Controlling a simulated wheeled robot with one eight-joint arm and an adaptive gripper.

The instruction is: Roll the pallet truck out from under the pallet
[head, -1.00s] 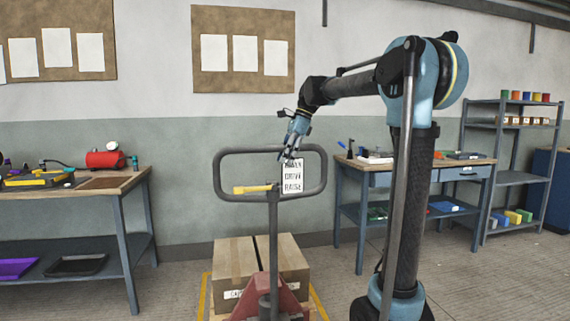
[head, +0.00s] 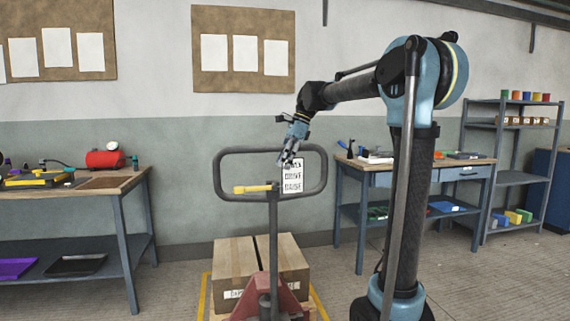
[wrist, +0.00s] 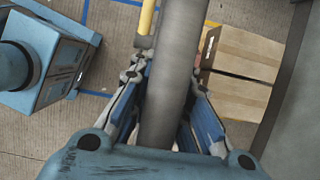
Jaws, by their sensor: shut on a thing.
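The pallet truck (head: 262,301) stands at the lower centre of the head view, with a red body and an upright grey tiller. Its grey loop handle (head: 232,151) has a yellow lever (head: 252,189). My gripper (head: 286,161) reaches down onto the loop's top bar, right of its middle. In the wrist view the fingers (wrist: 164,85) lie on both sides of the thick grey bar and are shut on it. A cardboard box (head: 240,262) sits behind the tiller. The pallet under it is mostly hidden, and so are the forks.
A placard (head: 292,177) hangs by the handle. Yellow floor lines (head: 205,295) flank the load. A workbench (head: 125,187) stands left, another (head: 363,183) right behind my arm, and a shelf rack (head: 515,178) farther right. Bare floor (head: 180,280) shows between the left bench and the load.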

